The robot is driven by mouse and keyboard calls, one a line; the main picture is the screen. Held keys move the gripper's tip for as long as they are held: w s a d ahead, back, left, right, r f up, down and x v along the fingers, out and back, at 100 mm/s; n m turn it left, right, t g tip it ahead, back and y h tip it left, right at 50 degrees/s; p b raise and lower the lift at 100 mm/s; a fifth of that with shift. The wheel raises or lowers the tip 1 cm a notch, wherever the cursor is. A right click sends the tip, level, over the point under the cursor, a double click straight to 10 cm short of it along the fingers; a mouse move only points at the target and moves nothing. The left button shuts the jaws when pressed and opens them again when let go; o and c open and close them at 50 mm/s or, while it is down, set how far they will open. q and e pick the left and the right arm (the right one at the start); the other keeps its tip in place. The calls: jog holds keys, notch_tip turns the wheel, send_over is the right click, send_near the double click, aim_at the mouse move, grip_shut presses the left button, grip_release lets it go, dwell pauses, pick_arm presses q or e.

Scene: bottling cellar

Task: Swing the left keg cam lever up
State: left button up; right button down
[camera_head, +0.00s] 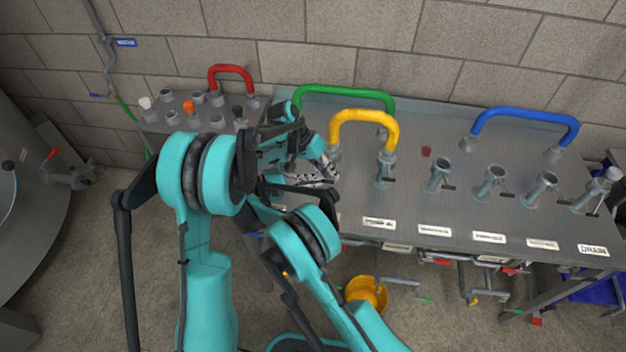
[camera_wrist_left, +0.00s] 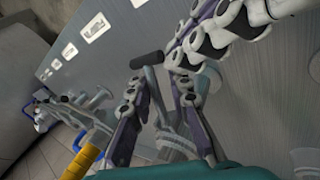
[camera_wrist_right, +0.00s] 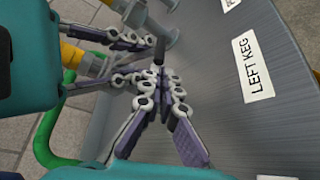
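The left keg cam lever has a black grip (camera_wrist_left: 147,60) on a thin grey shaft above a metal fitting, in the left wrist view. My left gripper (camera_wrist_left: 160,83) is open, with one finger on each side of the shaft; I cannot tell whether they touch it. The black grip also shows in the right wrist view (camera_wrist_right: 159,48). My right gripper (camera_wrist_right: 156,76) has its fingertips together close beside the lever, with nothing visible between them. The LEFT KEG label (camera_wrist_right: 253,67) is on the panel to the right. In the head view my arms hide the lever.
The grey bench (camera_head: 450,210) carries several more valves to the right. A yellow handle (camera_head: 362,116) and a green handle (camera_head: 345,91) arch close to my grippers. A blue handle (camera_head: 525,114) is far right, a red one (camera_head: 231,70) at left.

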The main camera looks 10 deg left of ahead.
pick_arm(q)
jog(key=shift+r, duration=0.1)
notch_tip(320, 180, up, 10)
jog(key=shift+d+f, duration=0.1)
pick_arm(e)
jog(key=shift+s, duration=0.1)
jog(key=shift+s+a, duration=0.1)
jog(key=shift+a, duration=0.2)
jog(key=v, duration=0.6)
jog(key=shift+s+a+r, duration=0.2)
jog(key=shift+a+r, duration=0.05)
jog(key=shift+a, duration=0.05)
